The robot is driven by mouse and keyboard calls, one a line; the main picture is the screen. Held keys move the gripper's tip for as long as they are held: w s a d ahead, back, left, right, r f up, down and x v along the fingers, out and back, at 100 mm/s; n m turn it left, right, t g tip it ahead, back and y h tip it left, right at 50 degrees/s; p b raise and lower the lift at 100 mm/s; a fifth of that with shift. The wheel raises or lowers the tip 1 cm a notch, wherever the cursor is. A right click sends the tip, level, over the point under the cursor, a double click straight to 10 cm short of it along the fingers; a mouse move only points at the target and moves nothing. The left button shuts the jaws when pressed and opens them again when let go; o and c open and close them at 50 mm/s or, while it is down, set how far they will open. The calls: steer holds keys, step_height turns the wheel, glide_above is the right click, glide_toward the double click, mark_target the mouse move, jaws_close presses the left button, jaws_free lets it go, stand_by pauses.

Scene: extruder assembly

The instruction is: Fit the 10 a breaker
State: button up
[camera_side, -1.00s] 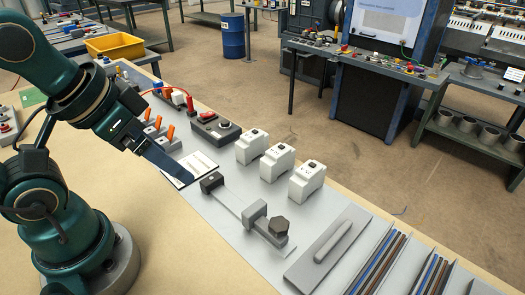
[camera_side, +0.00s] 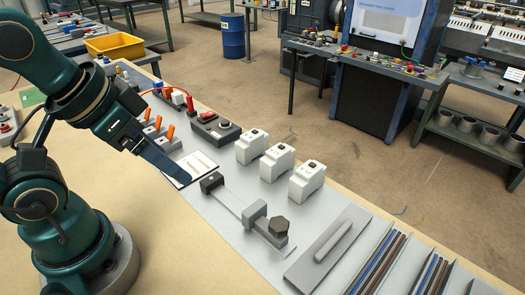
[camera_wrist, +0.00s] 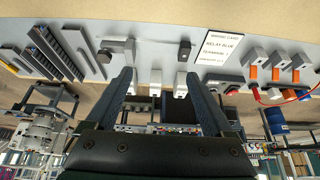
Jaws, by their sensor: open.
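Three white breakers stand in a row on the grey board: one at the back (camera_side: 251,147), one in the middle (camera_side: 277,162) and one nearer (camera_side: 307,181). Their ratings are too small to read, so I cannot tell which is the 10 A one. A metal rail (camera_side: 229,199) with dark end blocks lies in front of them, empty. My gripper (camera_side: 184,179) hangs over the white wiring card, left of the rail and apart from the breakers. In the wrist view its two fingers (camera_wrist: 166,78) are spread, with nothing held; breakers show between them (camera_wrist: 155,82).
The wiring card (camera_wrist: 226,50) lies beside the rail. Orange-levered connectors (camera_side: 155,130) and a control box with a red button (camera_side: 214,130) stand toward the back. A grey plate with a raised bar (camera_side: 328,248) and wire trays (camera_side: 385,262) lie at the near right.

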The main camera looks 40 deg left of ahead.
steer(key=w+r, duration=0.4)
steer(key=r, duration=0.1)
steer(key=g+h, duration=0.2)
steer(key=g, duration=0.1)
glide_above(278, 149)
steer(key=s, duration=0.2)
step_height(278, 149, down, 6)
steer(key=shift+m+g, duration=0.3)
steer(key=shift+g, duration=0.5)
steer(key=f, duration=0.3)
steer(key=w+f, duration=0.1)
steer(key=f, duration=0.6)
steer(key=shift+w+a, duration=0.1)
steer(key=shift+w, duration=0.2)
steer(key=shift+w+f, duration=0.1)
steer(key=shift+f, duration=0.6)
jaws_close()
steer(key=shift+r, duration=0.1)
